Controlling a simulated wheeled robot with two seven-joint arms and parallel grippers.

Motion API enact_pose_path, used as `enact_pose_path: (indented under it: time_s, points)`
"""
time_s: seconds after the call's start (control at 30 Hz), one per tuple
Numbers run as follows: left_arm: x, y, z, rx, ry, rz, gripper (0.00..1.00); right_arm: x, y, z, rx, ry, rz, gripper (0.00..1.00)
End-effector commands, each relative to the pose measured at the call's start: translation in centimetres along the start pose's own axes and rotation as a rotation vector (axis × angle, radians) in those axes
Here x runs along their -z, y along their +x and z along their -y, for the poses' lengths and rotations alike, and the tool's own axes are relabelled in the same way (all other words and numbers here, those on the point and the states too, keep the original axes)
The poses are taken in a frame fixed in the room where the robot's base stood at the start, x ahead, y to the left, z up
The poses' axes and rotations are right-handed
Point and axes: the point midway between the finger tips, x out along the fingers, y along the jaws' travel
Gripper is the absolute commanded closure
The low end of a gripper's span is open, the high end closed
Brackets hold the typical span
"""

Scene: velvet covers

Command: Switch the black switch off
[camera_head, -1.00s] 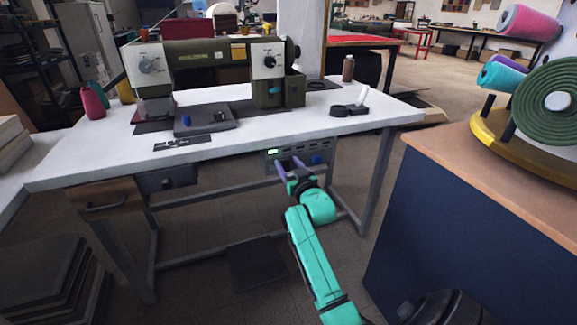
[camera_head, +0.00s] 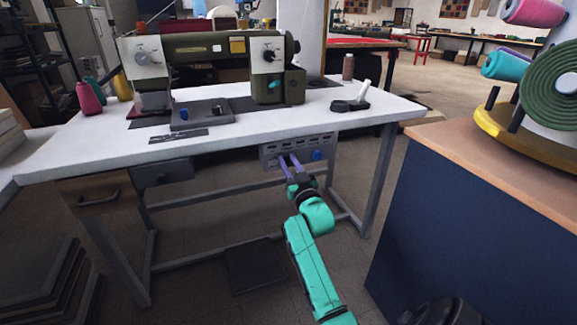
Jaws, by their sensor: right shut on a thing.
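A grey control box (camera_head: 325,142) hangs under the front right edge of the white sewing table, with a row of slots and a blue knob (camera_head: 317,155) on its face. My right gripper (camera_head: 289,160) reaches up to the box's face, left of the blue knob. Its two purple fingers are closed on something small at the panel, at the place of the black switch. The switch itself is hidden by the fingers or too small to make out. No lit display shows on the box. My left gripper is out of view.
The white table (camera_head: 240,130) carries a green sewing machine (camera_head: 205,48) and, near its right end, a black and white tool (camera_head: 350,104). A dark blue cabinet (camera_head: 450,225) stands close on the right. A foot pedal (camera_head: 255,265) lies on the floor beneath.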

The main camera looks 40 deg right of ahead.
Motion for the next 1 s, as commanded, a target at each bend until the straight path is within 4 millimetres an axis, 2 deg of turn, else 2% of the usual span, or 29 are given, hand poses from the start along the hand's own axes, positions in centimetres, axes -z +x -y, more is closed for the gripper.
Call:
enact_pose_path:
  time_s: [0.1,0.13,0.17,0.2,0.5,0.63,0.73,0.83,1.0]
  points:
    - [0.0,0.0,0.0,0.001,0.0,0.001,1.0,-0.1,0.0,0.0,0.0,0.001,0.003,1.0]
    - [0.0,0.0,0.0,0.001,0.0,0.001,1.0,-0.1,0.0,0.0,0.0,0.001,0.003,0.56]
    - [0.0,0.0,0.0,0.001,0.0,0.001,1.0,-0.1,0.0,0.0,0.0,0.001,0.003,0.45]
    - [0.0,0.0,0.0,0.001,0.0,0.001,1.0,-0.1,0.0,0.0,0.0,0.0,0.003,0.38]
    - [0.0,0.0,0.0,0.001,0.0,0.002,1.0,0.0,-0.1,0.0,0.0,0.0,0.003,0.38]
    - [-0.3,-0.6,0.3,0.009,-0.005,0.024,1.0,0.0,-1.1,0.0,0.001,-0.001,0.005,0.38]
    - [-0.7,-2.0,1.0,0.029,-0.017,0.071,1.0,0.0,-3.1,0.0,0.0,-0.001,0.008,0.38]
    - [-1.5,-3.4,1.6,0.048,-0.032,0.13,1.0,0.1,-6.2,0.0,0.0,0.0,0.01,0.38]
    - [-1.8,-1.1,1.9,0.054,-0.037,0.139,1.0,0.0,-11.2,0.0,0.0,0.0,0.009,0.38]
